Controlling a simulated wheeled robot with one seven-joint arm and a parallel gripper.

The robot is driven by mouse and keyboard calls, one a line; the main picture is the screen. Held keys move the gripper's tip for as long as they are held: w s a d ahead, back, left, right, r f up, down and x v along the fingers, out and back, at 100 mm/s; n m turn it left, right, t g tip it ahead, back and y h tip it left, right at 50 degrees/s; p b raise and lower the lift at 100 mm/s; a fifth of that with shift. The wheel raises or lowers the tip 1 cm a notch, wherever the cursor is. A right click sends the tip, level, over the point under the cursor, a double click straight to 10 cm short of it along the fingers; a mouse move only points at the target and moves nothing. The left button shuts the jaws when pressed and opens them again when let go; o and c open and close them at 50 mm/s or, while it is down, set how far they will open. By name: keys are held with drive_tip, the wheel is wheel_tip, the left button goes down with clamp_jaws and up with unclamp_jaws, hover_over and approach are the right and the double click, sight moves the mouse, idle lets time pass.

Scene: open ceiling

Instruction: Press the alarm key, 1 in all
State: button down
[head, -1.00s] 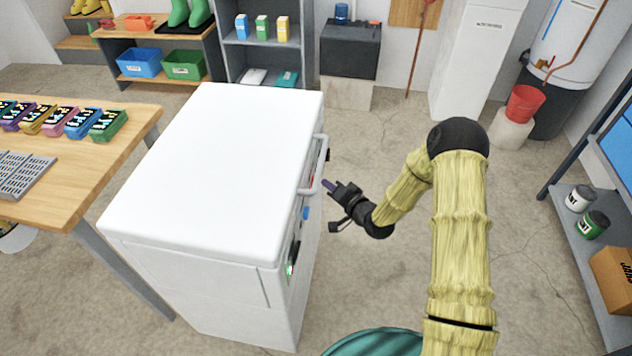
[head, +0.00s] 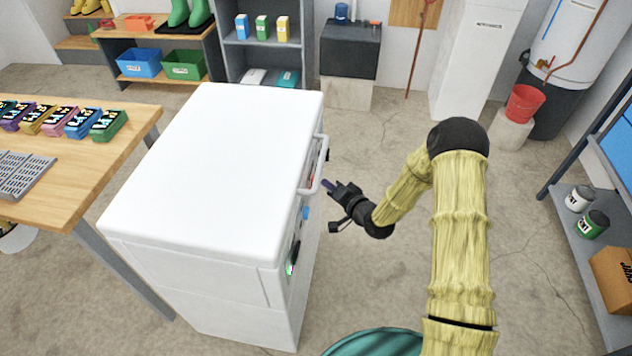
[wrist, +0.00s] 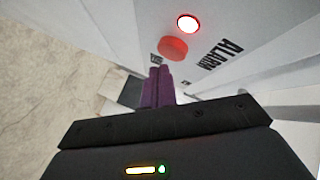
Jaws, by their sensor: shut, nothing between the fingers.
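The alarm key is a round red button (wrist: 173,48) on the white cabinet's front panel, beside the printed word ALARM, in the wrist view. My gripper (wrist: 158,88) has purple fingertips that are shut and empty. In the wrist view the tips point toward the panel just below the red button; I cannot tell whether they touch it. In the head view my gripper (head: 328,184) is beside the cabinet's handle side, and the button is hidden there.
The white cabinet (head: 215,165) has a bar handle (head: 322,165) close to my gripper. A wooden table (head: 75,190) with several colored boxes stands at the left. A metal shelf (head: 575,250) with cans is at the right. The concrete floor between is clear.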

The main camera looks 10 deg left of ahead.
drive_tip(key=shift+a, duration=0.1)
drive_tip(key=shift+a, duration=0.3)
drive_tip(key=shift+a, duration=0.5)
idle(0.7)
drive_tip(key=shift+d, duration=0.9)
drive_tip(key=shift+d, duration=0.15)
drive_tip(key=shift+s+d, duration=0.1)
drive_tip(key=shift+d, duration=2.25)
drive_tip(key=shift+r, duration=0.1)
